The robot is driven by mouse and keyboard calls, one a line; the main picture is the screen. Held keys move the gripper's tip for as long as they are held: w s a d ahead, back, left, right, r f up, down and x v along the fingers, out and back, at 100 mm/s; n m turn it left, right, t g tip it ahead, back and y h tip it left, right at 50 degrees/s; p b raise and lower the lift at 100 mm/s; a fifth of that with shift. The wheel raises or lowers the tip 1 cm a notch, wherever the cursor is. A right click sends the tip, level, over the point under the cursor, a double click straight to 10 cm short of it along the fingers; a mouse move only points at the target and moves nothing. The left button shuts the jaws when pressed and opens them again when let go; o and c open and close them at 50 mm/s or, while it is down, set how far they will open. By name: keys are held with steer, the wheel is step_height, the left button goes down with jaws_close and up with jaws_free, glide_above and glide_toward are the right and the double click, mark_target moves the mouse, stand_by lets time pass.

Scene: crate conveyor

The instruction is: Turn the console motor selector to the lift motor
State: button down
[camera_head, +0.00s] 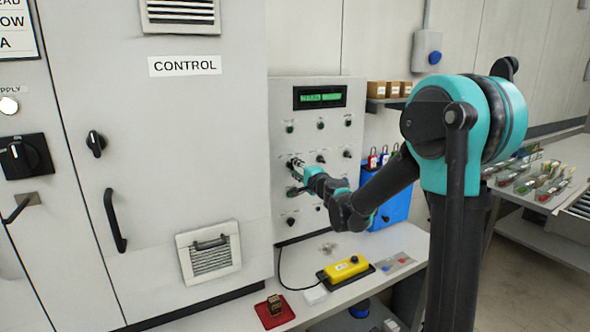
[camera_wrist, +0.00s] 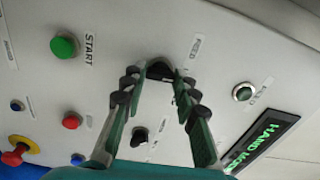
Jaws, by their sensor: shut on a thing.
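The console panel (camera_head: 340,118) is a light grey upright board with a lit green display (camera_head: 320,97) and several knobs and buttons. My gripper (camera_head: 298,164) reaches it from the right, at the panel's left-hand middle. In the wrist view my gripper (camera_wrist: 158,75) has its two green fingers converging on a black selector knob (camera_wrist: 159,67), shut on it. The fingertips partly hide this knob, and I cannot tell its pointer position. Its label is too blurred to read surely. A second black knob (camera_wrist: 139,136) sits between the fingers, untouched.
A green START button (camera_wrist: 64,45), a red button (camera_wrist: 71,122) and a red mushroom button on a yellow base (camera_wrist: 14,156) are on the panel. Below it, a shelf holds a yellow pendant (camera_head: 345,268). The CONTROL cabinet (camera_head: 180,150) stands left; a blue box (camera_head: 395,205) hangs right.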

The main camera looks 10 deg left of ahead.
steer(key=shift+m, duration=0.4)
steer(key=c, duration=1.2)
jaws_free()
steer(key=shift+o, duration=0.2)
steer(key=v, duration=1.2)
